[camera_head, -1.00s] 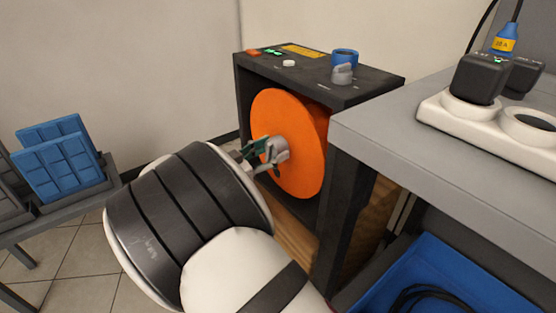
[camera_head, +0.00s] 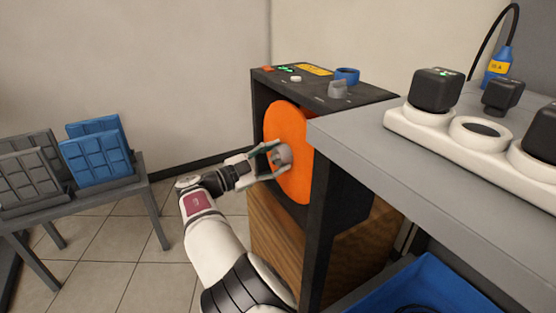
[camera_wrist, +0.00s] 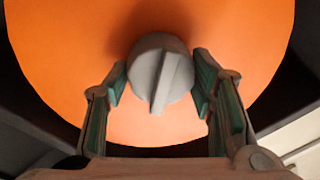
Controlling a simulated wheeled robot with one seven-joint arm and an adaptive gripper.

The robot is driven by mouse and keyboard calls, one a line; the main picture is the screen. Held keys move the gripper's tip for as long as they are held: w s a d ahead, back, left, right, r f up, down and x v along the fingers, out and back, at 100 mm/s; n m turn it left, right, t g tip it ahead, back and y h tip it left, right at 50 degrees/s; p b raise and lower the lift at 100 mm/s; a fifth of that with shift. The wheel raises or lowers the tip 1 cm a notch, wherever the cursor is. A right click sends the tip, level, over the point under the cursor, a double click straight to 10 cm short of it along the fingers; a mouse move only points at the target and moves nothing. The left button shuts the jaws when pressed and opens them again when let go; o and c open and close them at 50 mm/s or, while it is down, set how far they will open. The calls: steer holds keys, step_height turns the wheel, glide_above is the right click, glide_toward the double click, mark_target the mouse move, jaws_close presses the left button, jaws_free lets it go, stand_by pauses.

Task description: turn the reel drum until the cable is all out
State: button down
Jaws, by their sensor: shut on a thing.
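The reel drum (camera_head: 290,127) is an orange disc set upright in a dark open-fronted housing (camera_head: 325,98). A grey round knob (camera_wrist: 160,73) with a raised bar stands out from the drum's face; the bar is near upright in the wrist view. My gripper (camera_head: 279,158) is at the knob, with its green-padded fingers on both sides of it and shut on it. In the head view my fingers partly cover the knob. No cable shows on the drum; its rim's right side is hidden behind the table edge.
A grey table (camera_head: 400,150) bears a white socket strip (camera_head: 450,132) with black plugs, close right of the drum. A blue bin (camera_head: 430,290) sits below. A low stand (camera_head: 140,178) with blue and grey panels is at left. Floor between is clear.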

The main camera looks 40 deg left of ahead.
steer(key=shift+f+m, duration=0.15)
steer(key=shift+m, duration=0.75)
steer(key=shift+w, duration=0.1)
steer(key=c, duration=0.7)
jaws_free()
